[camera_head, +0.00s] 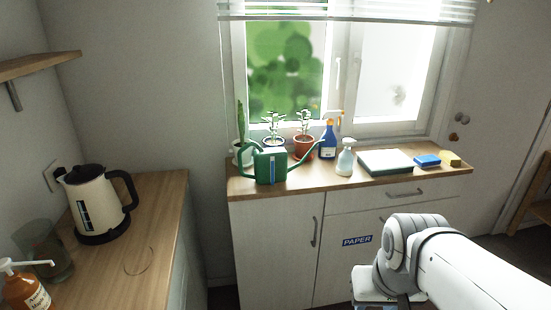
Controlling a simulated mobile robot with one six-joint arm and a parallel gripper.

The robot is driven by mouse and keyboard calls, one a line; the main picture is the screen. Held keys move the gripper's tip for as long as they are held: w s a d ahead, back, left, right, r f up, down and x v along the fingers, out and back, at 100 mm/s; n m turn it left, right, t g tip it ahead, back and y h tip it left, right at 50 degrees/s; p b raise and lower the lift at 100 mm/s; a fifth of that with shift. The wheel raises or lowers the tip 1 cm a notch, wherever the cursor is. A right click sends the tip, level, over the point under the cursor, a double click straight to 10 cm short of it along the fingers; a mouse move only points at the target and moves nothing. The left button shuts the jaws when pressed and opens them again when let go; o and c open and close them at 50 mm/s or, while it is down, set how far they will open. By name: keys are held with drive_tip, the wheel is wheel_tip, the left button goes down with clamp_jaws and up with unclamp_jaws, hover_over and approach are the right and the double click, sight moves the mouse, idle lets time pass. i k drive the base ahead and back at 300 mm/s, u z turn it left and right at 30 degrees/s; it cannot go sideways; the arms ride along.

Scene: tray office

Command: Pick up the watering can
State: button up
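The green watering can (271,167) stands upright on the wooden top of the cabinet under the window, near its left end. Its handle loops out to the left and its thin spout rises to the right, passing in front of a potted plant. Nothing holds the can. My arm reaches in from the lower right, well in front of the cabinet and apart from the can. The fingers of my gripper are below the picture's bottom edge, so their state is hidden.
Potted plants (303,145) stand close behind the can. A left counter (150,215) holds a kettle (97,203).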

sight(270, 164)
drive_tip(key=z, duration=0.05)
drive_tip(key=i, duration=1)
drive_tip(key=u, duration=0.05)
